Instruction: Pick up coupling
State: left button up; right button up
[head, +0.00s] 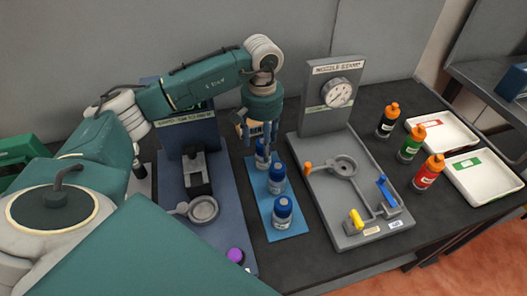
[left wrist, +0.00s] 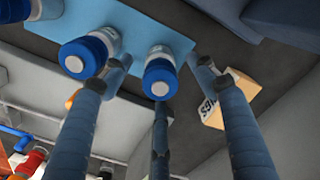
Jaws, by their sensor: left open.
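Several blue-and-white capped bottle-like pieces stand on a light blue mat (head: 290,233): a front one (head: 283,212), a middle one (head: 276,179) and a far one (head: 262,158). No piece is plainly marked as the coupling. My left gripper (head: 255,138) is open, pointing down over the far piece and partly hiding it. In the left wrist view, its three fingers (left wrist: 160,85) spread around one blue-capped piece (left wrist: 160,76), with no clear grip on it. Another such piece (left wrist: 88,55) stands left of the fingers. My right gripper is not in view.
A dark blue station (head: 190,150) with a ring holder (head: 203,209) stands left. A cream labelled block (left wrist: 231,99) is near the fingers. Bottles (head: 410,143) and white trays (head: 485,176) are farther right.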

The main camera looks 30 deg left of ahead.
aim_at(260, 165)
pick_arm(q)
jog(key=f+p, duration=0.1)
jog(key=f, duration=0.1)
jog(key=f+p, duration=0.1)
jog(key=f, duration=0.2)
jog(key=shift+w+f+p, duration=0.2)
jog(key=shift+f+p, duration=0.1)
jog(key=shift+p, duration=0.05)
jog(key=shift+f, duration=0.15)
jog(key=shift+w, duration=0.1)
grip_shut()
